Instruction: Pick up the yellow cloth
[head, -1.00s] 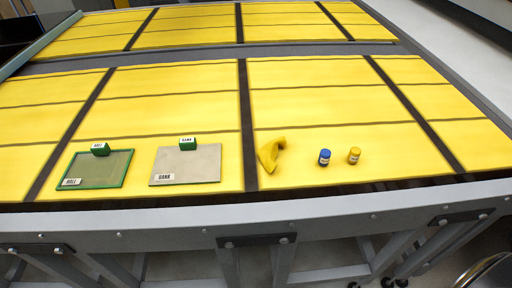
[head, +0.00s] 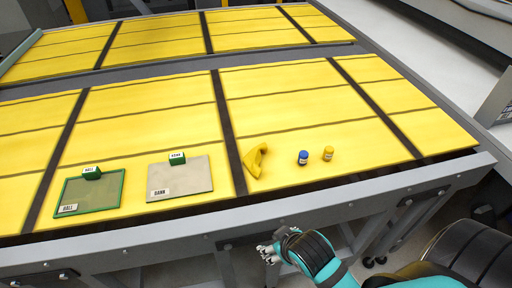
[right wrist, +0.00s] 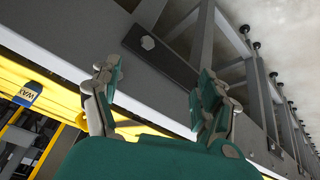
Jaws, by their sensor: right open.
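The yellow cloth (head: 256,161) lies crumpled on the yellow panelled table, near its front edge, in the head view. It is left of the blue jar. My right gripper (head: 268,252) is in front of the table's front rail, below and apart from the cloth. In the right wrist view my right gripper (right wrist: 160,100) has its fingers spread, with nothing between them. The cloth is not seen in the right wrist view. My left gripper is not in view.
A blue jar (head: 303,158) and a yellow jar (head: 328,153) stand right of the cloth. A grey tray (head: 184,181) and a green-rimmed tray (head: 121,188), each with a green labelled block behind it, lie left. The grey front rail (head: 150,238) lies between my right gripper and the tabletop.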

